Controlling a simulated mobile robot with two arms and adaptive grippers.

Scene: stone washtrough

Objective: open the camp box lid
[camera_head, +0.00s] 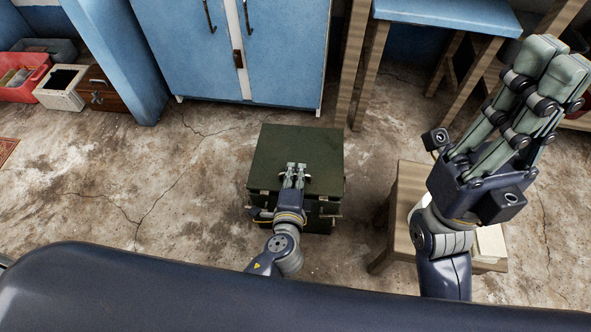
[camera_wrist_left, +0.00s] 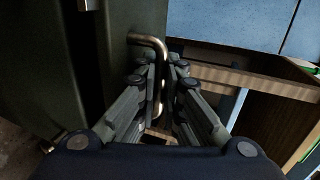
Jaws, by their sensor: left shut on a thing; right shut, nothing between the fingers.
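The dark green camp box (camera_head: 322,218) stands on the floor in the middle of the head view. Its lid (camera_head: 292,143) looks down or nearly down; a dark band shows beside its edge in the left wrist view, and I cannot tell if this is a gap. My left gripper (camera_head: 295,168) is at the front of the lid, shut on the bent metal handle (camera_wrist_left: 148,41). The handle passes between the fingers of my left gripper (camera_wrist_left: 160,92) in the left wrist view. My right gripper (camera_head: 552,62) is shut and empty, raised at the right, away from the box.
A blue cabinet (camera_head: 195,50) stands behind the box. A low wooden stool (camera_head: 408,180) is right of the box, partly behind my right arm. A blue-topped table (camera_head: 445,14) is at the back right. The floor left of the box is clear.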

